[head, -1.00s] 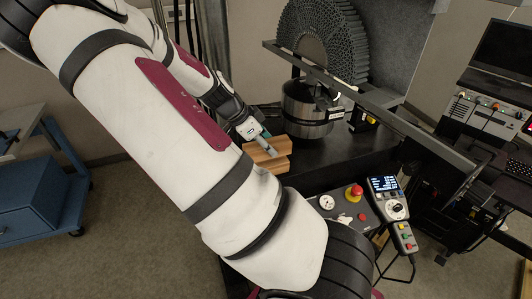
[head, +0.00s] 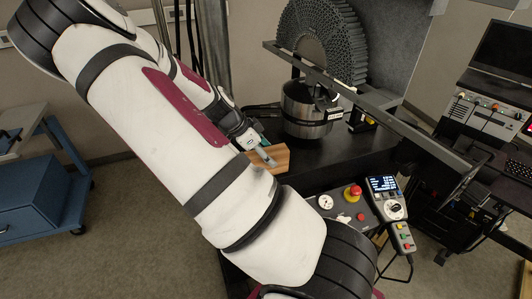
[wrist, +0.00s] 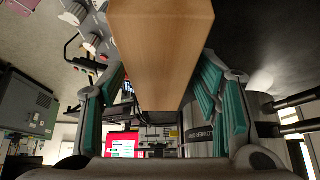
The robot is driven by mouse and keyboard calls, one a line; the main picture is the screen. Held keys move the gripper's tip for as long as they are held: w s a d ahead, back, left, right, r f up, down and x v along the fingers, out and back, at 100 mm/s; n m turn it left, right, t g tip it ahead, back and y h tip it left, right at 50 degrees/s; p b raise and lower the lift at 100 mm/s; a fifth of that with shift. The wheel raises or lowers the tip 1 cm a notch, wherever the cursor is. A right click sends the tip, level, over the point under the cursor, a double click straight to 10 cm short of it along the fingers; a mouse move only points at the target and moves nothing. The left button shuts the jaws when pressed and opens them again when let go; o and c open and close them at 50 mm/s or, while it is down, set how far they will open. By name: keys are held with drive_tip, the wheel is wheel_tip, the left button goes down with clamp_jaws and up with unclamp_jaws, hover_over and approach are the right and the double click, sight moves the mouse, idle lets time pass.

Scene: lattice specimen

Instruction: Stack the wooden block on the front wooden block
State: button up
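My gripper (head: 266,154) is at the black table's front left, at the wooden blocks. In the wrist view a long pale wooden block (wrist: 160,55) fills the space between the teal finger pads, which meet its two sides. My gripper (wrist: 162,90) appears shut on it. In the head view wood (head: 281,158) shows to the right of and beneath the fingers, close to the table top. The fingers cover part of it. I cannot clearly tell the held block from the front block there, or whether they touch.
A metal cylinder (head: 305,112) stands on the black table (head: 340,155) behind the blocks, under a long slanted bar (head: 370,110). A control panel with a red button (head: 352,191) and a handheld pendant (head: 391,205) are at the front right. A blue cabinet (head: 30,200) is at the left.

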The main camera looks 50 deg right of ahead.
drive_tip(key=shift+r, duration=0.1)
drive_tip(key=b+v, duration=0.1)
drive_tip(key=v, duration=0.9)
drive_tip(key=shift+w+a+r, duration=0.15)
drive_tip(key=shift+w+r, duration=0.05)
drive_tip(key=shift+r, duration=0.1)
drive_tip(key=shift+w+a+r, duration=0.1)
drive_tip(key=shift+a+r, duration=0.25)
drive_tip(key=shift+r, duration=0.1)
drive_tip(key=s+a+r+n+t+y, duration=0.1)
drive_tip(key=a+r+n+t+y, duration=0.15)
drive_tip(key=a+n, duration=0.45)
drive_tip(key=s+a+r+n+t+y, duration=0.2)
drive_tip(key=a+r+n+y, duration=0.25)
drive_tip(key=a, duration=0.35)
drive_tip(key=s+a+r+n+t+h, duration=0.1)
drive_tip(key=s+a+r+n+t, duration=0.3)
drive_tip(key=s+a+r+n, duration=0.6)
drive_tip(key=n, duration=0.3)
